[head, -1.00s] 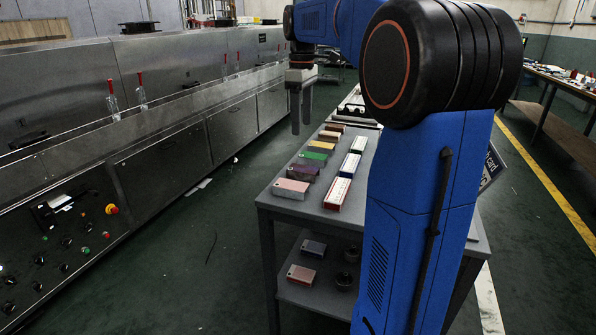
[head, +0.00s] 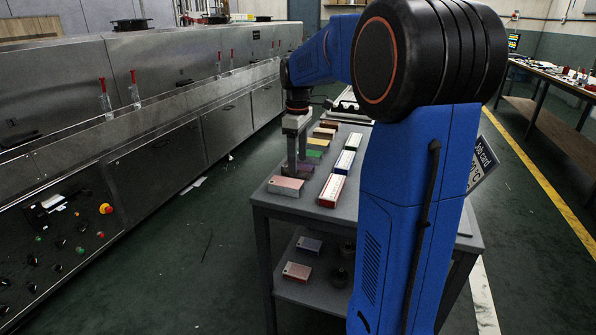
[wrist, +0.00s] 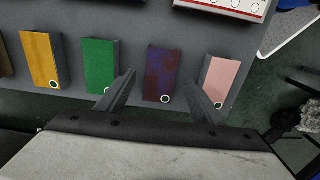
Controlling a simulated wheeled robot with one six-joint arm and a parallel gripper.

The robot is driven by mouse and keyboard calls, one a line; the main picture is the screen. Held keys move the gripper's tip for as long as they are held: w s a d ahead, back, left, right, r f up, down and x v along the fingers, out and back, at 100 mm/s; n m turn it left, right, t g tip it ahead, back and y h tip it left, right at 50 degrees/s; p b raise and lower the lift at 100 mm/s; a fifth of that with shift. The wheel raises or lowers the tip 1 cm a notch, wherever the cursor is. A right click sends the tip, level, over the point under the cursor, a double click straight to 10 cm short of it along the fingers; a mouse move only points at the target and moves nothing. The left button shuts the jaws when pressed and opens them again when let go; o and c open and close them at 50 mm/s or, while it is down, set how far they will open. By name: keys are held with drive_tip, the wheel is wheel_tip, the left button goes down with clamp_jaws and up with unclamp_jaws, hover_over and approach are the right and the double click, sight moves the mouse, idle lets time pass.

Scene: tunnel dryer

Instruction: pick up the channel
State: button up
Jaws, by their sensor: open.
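Several coloured blocks lie in a row on the grey table; I cannot tell from its look which is the channel. My gripper (wrist: 163,82) is open and empty, pointing down over the row; it also shows in the head view (head: 297,166). In the wrist view its fingers lie either side of a mottled purple block (wrist: 161,72). The left finger is between that and a green block (wrist: 99,64); the right finger overlaps the near left edge of a pink block (wrist: 222,80). In the head view the gripper partly hides the purple block. I see no clear contact.
A yellow block (wrist: 40,59) lies beyond the green one. White-topped boxes (head: 332,190) stand in a second row on the table (head: 277,204). The lower shelf holds more blocks (head: 297,271). The steel dryer (head: 156,162) runs along the left, with dark floor between.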

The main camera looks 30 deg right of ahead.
drive_tip(key=shift+f, duration=1.2)
drive_tip(key=c, duration=1.2)
